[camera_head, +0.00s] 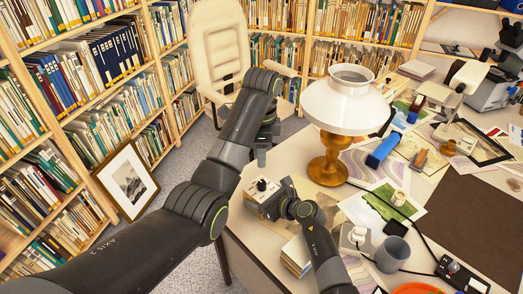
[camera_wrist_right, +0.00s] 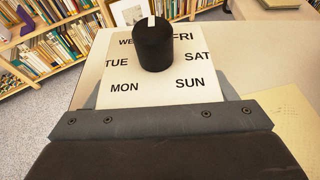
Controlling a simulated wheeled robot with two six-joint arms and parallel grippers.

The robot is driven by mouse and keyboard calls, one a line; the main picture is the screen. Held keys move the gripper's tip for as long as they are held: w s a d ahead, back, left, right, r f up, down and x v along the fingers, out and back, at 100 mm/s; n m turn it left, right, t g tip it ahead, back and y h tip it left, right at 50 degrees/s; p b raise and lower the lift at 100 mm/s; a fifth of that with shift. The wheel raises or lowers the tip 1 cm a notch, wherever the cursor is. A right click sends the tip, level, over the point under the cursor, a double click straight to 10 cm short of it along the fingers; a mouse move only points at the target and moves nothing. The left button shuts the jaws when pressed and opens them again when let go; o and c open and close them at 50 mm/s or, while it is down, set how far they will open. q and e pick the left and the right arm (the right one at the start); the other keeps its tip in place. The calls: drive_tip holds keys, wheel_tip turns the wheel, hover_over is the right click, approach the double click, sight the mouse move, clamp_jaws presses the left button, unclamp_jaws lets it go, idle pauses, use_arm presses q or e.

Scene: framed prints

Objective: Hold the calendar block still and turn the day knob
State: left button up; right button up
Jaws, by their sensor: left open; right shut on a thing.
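The calendar block (camera_head: 257,192) stands near the table's left edge in the head view. In the right wrist view its pale face (camera_wrist_right: 150,95) carries day names; WE, FRI, TUE, SAT, MON and SUN show. A black day knob (camera_wrist_right: 153,46) stands out from the face, its white mark at the top between WE and FRI, covering the name there. The knob also shows small in the head view (camera_head: 262,185). My right gripper (camera_head: 268,204) is shut on the block, a finger at each side. My left gripper (camera_head: 261,157) is open and empty, just beyond and above the knob.
A lamp (camera_head: 345,105) with a wooden base stands right of the block. A framed picture (camera_head: 127,180) leans on the shelves at left. A cream chair (camera_head: 220,45) is behind.

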drive_tip(key=o, duration=1.3)
drive_tip(key=shift+c, duration=0.2)
